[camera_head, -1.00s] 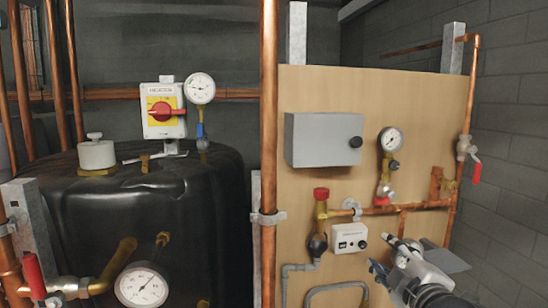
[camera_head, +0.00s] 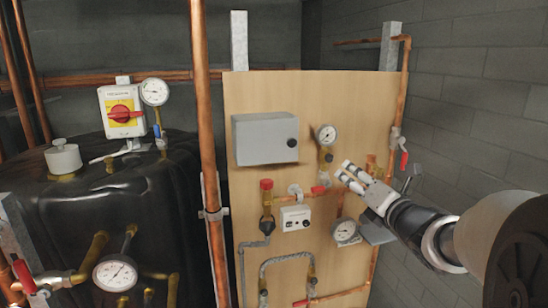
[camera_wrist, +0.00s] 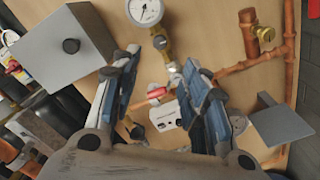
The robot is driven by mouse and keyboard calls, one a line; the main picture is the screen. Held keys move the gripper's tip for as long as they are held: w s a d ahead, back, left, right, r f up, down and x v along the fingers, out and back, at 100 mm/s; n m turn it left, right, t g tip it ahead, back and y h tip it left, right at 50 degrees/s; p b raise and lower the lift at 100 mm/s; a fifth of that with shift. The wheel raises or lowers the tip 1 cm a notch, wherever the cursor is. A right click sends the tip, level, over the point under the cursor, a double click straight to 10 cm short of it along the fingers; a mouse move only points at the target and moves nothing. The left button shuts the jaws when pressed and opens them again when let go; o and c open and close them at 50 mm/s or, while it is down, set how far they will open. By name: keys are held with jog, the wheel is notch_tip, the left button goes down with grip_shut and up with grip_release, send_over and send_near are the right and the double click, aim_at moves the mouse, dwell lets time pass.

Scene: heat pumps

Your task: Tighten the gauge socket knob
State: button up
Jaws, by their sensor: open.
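A round white pressure gauge (camera_head: 327,134) sits on a brass socket fitting on the wooden board, and a small dark knob (camera_head: 328,157) is on the fitting just below it. In the wrist view the gauge (camera_wrist: 144,11) is at the top, cut by the frame edge, with the dark knob (camera_wrist: 160,42) below it. My gripper (camera_head: 346,172) is open and empty, to the lower right of the knob in the head view. In the wrist view the open fingers (camera_wrist: 160,62) point towards the fitting, with the knob just beyond and between their tips. I see no contact.
A grey box (camera_head: 265,138) stands out from the board left of the gauge. A copper pipe with a red handle (camera_head: 318,189) runs below. A red-handled valve (camera_head: 403,160) is at right.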

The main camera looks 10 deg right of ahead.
aim_at(330, 160)
jog(key=w, duration=0.3)
jog(key=w+p, duration=0.1)
jog(key=w, duration=0.3)
jog(key=w+p, duration=0.1)
jog(key=w, duration=0.3)
jog(key=shift+w+a, duration=0.2)
jog(key=shift+a, duration=0.05)
jog(key=shift+c, duration=0.2)
grip_shut()
